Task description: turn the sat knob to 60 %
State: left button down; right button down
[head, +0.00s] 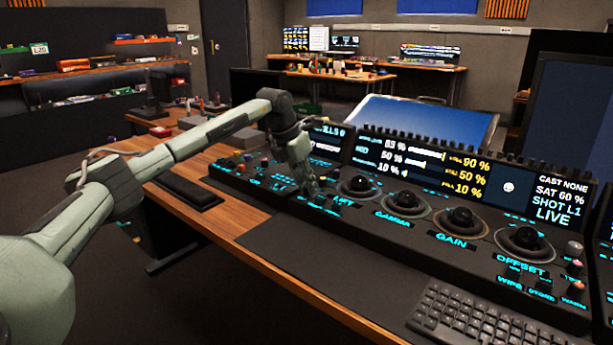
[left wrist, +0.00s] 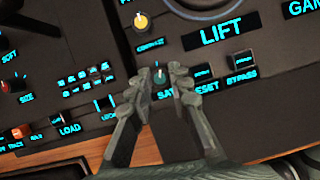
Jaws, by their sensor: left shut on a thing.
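The sat knob (left wrist: 160,76) is a small teal-topped knob above a "SAT" label, on the dark panel below the big LIFT label. My left gripper (left wrist: 158,80) has one finger on each side of it and is shut on it. In the head view my left gripper (head: 312,192) reaches down to the panel left of the LIFT trackball and hides the knob. The status screen (head: 560,200) at the right reads "SAT 60 %". My right gripper is not in view.
Beside the sat knob are the reset button (left wrist: 202,73) and the bypass button (left wrist: 243,62). A yellow contrast knob (left wrist: 141,22) stands above it. Trackballs, including the gain trackball (head: 460,220), line the panel to the right. A keyboard (head: 470,320) lies in front.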

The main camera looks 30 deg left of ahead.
pick_arm(q)
jog(key=shift+m, duration=0.5)
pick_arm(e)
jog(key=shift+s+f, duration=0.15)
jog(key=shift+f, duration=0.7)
pick_arm(q)
jog(key=shift+r, duration=0.1)
jog(key=c, duration=1.7)
grip_release()
jog(key=v, duration=1.2)
jog(key=shift+w+a, duration=0.1)
jog(key=shift+a, duration=0.05)
